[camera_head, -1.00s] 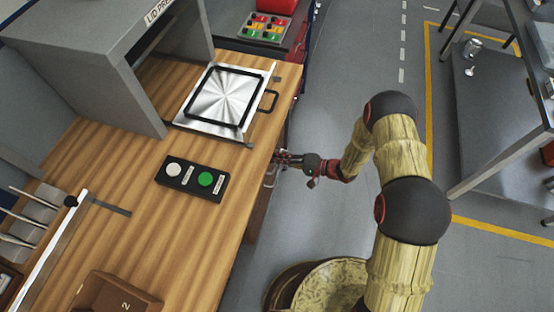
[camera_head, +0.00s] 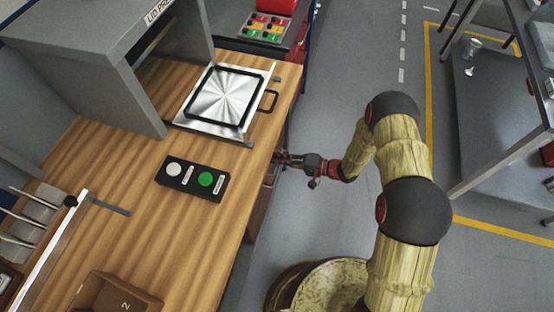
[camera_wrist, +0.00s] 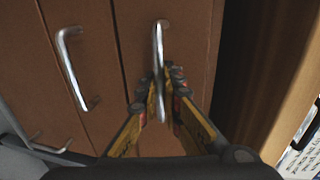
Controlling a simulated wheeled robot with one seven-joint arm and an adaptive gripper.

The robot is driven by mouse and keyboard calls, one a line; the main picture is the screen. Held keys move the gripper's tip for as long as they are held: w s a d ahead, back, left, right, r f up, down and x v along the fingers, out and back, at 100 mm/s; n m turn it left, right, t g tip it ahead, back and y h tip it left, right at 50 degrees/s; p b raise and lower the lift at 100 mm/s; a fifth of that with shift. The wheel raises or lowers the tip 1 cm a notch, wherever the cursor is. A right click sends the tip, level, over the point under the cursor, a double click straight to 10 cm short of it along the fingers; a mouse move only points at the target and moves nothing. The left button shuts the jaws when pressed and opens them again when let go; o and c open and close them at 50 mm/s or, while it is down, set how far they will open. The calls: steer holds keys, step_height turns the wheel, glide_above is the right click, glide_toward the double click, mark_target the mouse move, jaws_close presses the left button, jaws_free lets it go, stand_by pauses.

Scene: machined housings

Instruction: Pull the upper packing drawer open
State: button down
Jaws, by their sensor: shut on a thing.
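In the wrist view, a brown drawer front (camera_wrist: 195,35) with a silver bar handle (camera_wrist: 158,45) fills the upper middle. It is the front closest to the wooden worktop edge. My gripper (camera_wrist: 160,92) is shut on this handle, one finger on each side. In the head view my gripper (camera_head: 282,158) is at the worktop's right edge, with the arm reaching in from the right. The worktop hides most of the drawers there. I cannot tell how far the held drawer stands out.
Another drawer front with a silver handle (camera_wrist: 75,70) lies left of the held one in the wrist view. The wooden worktop (camera_head: 130,220) carries a button box (camera_head: 192,179) and a metal plate (camera_head: 212,125). Grey floor (camera_head: 335,70) to the right is clear.

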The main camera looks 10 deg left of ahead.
steer(key=f+b+v, duration=0.2)
steer(key=f+v, duration=0.1)
steer(key=v, duration=1.2)
steer(key=d+f+b+v, duration=0.1)
steer(key=f+b+v, duration=0.1)
steer(key=v, duration=1.3)
steer(key=shift+s+d+f, duration=0.3)
steer(key=shift+d+f, duration=0.25)
steer(key=shift+f, duration=0.1)
steer(key=c, duration=2)
jaws_free()
steer(key=v, duration=1.2)
steer(key=shift+s, duration=0.1)
